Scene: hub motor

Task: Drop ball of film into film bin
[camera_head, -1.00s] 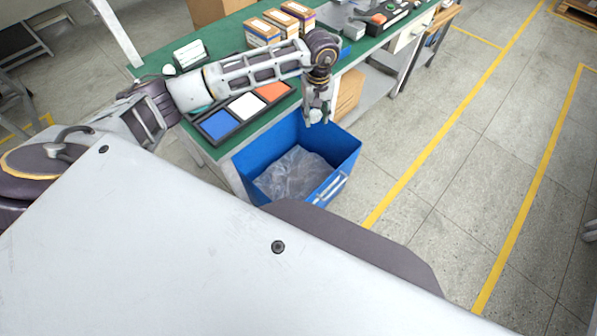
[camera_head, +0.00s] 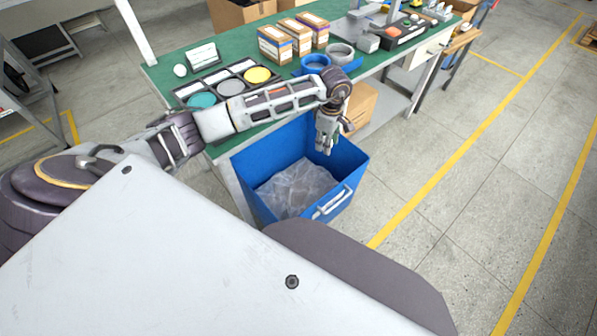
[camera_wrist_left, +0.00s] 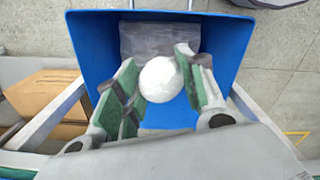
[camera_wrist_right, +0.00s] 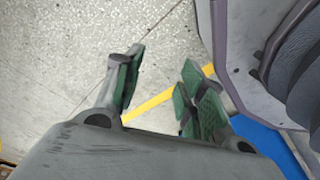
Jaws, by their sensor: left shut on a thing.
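My left gripper (camera_wrist_left: 163,85) is shut on a white ball of film (camera_wrist_left: 160,79), which sits between its green-padded fingers. In the head view this gripper (camera_head: 326,143) points down over the right rear part of the blue film bin (camera_head: 347,160); the ball is hard to make out there. The bin's blue walls (camera_wrist_left: 95,45) surround the ball in the left wrist view. Crumpled clear film (camera_head: 295,188) lies in the bin. My right gripper (camera_wrist_right: 160,85) is open and empty in the right wrist view, and is not seen in the head view.
The green-topped workbench (camera_head: 225,60) stands behind the bin. It holds a tray with coloured discs (camera_head: 230,87), small boxes (camera_head: 292,38) and blue and grey rings (camera_head: 328,58). A cardboard box (camera_head: 360,105) sits under the bench. The floor on the right is clear.

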